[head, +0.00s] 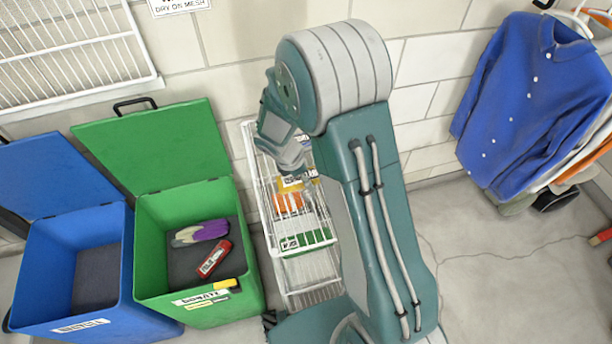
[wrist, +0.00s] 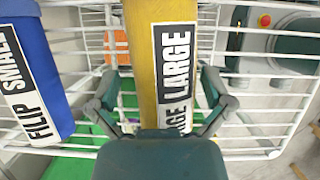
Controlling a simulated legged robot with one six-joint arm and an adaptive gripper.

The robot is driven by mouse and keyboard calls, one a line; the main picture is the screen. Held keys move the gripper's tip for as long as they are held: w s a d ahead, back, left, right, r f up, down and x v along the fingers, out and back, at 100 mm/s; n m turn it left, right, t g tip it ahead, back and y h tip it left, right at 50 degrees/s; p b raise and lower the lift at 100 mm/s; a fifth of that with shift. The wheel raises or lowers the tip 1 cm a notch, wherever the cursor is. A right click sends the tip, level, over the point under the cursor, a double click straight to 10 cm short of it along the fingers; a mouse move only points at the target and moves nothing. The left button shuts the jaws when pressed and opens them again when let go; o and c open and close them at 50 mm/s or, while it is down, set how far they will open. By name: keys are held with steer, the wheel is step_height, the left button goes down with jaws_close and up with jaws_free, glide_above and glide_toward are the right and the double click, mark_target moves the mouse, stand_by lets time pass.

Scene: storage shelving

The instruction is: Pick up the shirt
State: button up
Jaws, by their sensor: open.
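A blue button shirt (head: 525,100) hangs on a white hanger at the upper right of the head view. Other garments hang behind it. The shirt does not show in the wrist view. My gripper is open in the wrist view (wrist: 162,88), with one finger on each side of a yellow item (wrist: 162,40) labelled "LARGE". I cannot tell whether the fingers touch it. In the head view, my wrist is over the white wire rack, left of and well apart from the shirt. My fingertips are hard to make out there.
Clear floor (head: 470,250) lies below the shirt.

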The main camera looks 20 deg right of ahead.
steer(key=c, duration=1)
steer(key=shift+c, duration=0.2)
steer(key=shift+r, duration=0.1)
steer(key=shift+r, duration=0.2)
steer(key=r, duration=0.3)
steer(key=shift+s+r, duration=0.1)
steer(key=shift+s, duration=0.1)
steer(key=s+a+r, duration=0.2)
steer(key=s+r, duration=0.7)
steer(key=s, duration=0.4)
steer(key=shift+a, duration=0.2)
